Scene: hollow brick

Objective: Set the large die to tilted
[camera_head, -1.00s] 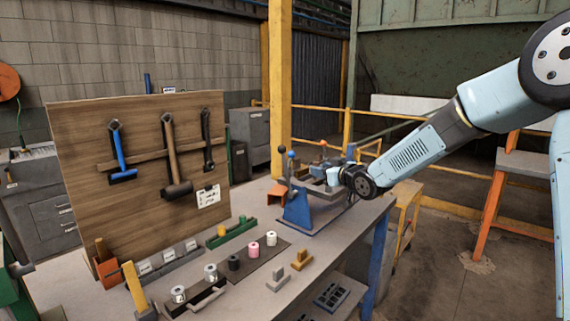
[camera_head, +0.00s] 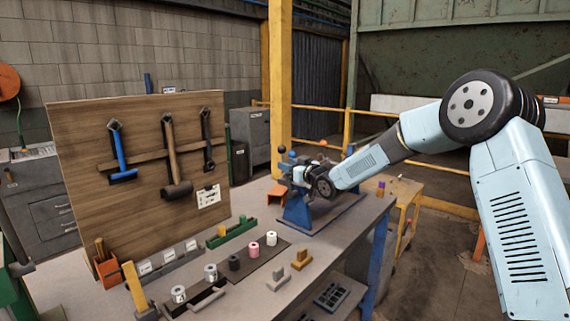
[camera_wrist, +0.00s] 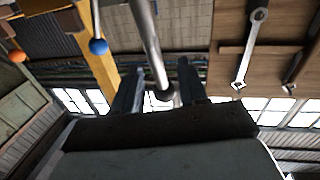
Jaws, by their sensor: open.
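A blue bench machine (camera_head: 297,212) with ball-topped levers stands on the workbench. I cannot tell which of its parts is the large die. My gripper (camera_head: 298,175) is at the upper part of this machine and hides some of it. In the wrist view, my gripper (camera_wrist: 157,66) is open, with a finger on each side of a grey metal bar (camera_wrist: 146,38). The bar's rounded end lies between the fingers; contact cannot be made out. A blue ball knob (camera_wrist: 98,46) and an orange ball (camera_wrist: 17,57) show to the left.
A wooden tool board (camera_head: 140,200) with hammers stands at the left. A yellow post (camera_head: 280,90) rises behind. A wooden stand (camera_head: 405,195) is at the right.

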